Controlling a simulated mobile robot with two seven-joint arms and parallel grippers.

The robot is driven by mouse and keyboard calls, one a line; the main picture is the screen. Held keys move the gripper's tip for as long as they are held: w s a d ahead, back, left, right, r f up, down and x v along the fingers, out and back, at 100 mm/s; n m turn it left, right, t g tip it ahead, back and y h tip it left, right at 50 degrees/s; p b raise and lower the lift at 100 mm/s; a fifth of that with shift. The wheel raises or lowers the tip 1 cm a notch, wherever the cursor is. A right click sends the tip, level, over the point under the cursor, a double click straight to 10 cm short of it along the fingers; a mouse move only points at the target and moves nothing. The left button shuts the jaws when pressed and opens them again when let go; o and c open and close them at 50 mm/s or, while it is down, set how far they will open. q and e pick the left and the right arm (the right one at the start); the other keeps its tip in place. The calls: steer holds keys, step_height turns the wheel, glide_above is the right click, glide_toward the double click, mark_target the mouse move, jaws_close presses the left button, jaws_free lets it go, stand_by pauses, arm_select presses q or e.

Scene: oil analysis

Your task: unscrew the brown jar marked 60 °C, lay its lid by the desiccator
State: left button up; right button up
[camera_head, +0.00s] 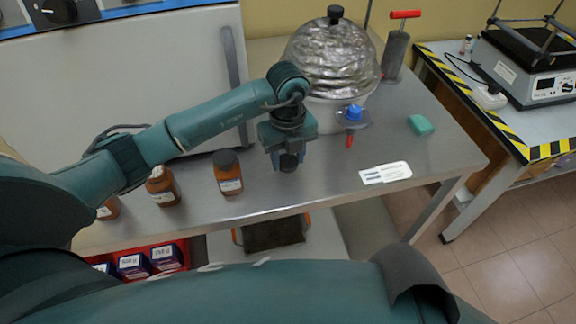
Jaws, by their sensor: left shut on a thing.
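Several brown jars stand in a row on the steel bench. The right jar (228,178) wears a dark lid (225,158). The middle jar (163,190) has its top partly behind my left arm, and I cannot tell if it is lidded. The left jar (108,210) is mostly hidden by my arm. The label print is too small to read. My left gripper (288,158) points down, right of the right jar, shut on a small dark lid-like piece (289,163). The foil-covered dome of the desiccator (330,62) stands behind it. My right gripper is out of view.
A blue-topped fitting (353,112) with a red handle is at the desiccator's front. A green block (421,125), a white card (386,173) and a red-handled pump (395,55) are on the bench (330,198). Bare steel lies between gripper and card.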

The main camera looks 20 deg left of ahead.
mark_target(288, 162)
arm_select(q)
steer(key=shift+f, duration=1.95)
steer(key=shift+f, duration=0.1)
steer(key=shift+f, duration=0.15)
steer(key=o, duration=1.1)
step_height(288, 162, up, 12)
steer(key=shift+r+b, duration=0.25)
steer(key=shift+b, duration=0.25)
steer(key=shift+s, duration=0.15)
